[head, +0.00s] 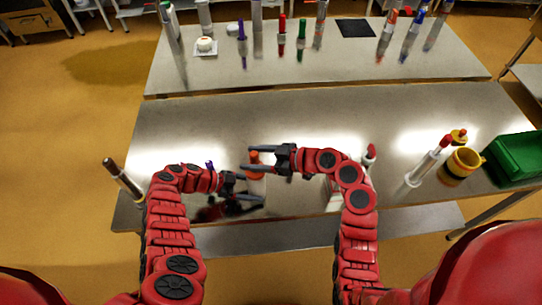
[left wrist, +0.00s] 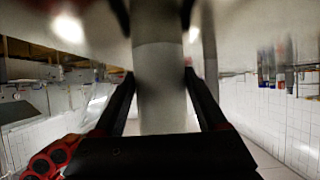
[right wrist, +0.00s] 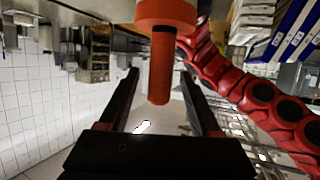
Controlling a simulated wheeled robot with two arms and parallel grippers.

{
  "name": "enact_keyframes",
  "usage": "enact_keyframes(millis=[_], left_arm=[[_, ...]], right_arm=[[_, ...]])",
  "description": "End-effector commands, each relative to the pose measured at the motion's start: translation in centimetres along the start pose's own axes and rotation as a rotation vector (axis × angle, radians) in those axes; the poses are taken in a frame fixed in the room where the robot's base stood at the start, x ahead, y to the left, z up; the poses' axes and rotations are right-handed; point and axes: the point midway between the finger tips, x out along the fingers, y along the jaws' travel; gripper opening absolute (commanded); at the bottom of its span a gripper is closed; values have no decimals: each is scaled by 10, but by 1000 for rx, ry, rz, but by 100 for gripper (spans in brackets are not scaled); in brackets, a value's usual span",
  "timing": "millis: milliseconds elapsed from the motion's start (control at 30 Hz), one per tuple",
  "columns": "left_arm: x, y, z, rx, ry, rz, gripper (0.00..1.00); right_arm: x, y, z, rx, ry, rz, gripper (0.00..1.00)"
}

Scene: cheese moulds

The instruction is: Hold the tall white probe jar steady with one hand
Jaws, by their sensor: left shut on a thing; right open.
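The tall white probe jar (head: 257,186) stands on the near bench in the middle of the head view. My left gripper (head: 254,191) is shut on its body; the pale jar (left wrist: 160,85) fills the space between the fingers in the left wrist view. An orange cap with a narrower orange stem (right wrist: 161,70) is at its top, also seen as orange (head: 254,156) in the head view. My right gripper (head: 247,159) is open, its fingers on either side of the stem, with visible gaps. The jar's base is partly hidden by my left gripper.
Right on the bench are a red-capped tube (head: 428,162), a yellow cup (head: 459,166) and a green bin (head: 514,158). A dark-topped tube (head: 122,178) stands at the left edge. Several tubes and bottles stand on the far bench (head: 300,65). The near bench's back strip is clear.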

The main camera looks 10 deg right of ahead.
Motion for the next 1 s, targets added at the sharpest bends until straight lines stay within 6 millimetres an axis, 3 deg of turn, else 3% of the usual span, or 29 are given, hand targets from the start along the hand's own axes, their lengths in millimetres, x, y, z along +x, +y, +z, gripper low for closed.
enact_keyframes(millis=[200, 400, 600, 1000], left_arm=[[0, 0, 0, 0, 0, 0, 43], [0, 0, 0, 0, 0, 0, 43], [0, 0, 0, 0, 0, 0, 43], [0, 0, 0, 0, 0, -1, 43]], right_arm=[[-51, 2, 0, 3, 3, 9, 65], [-84, 1, 0, 1, 1, 6, 65], [-97, 1, 0, -1, 1, 4, 65], [-97, 0, 0, 0, 1, 2, 65]])
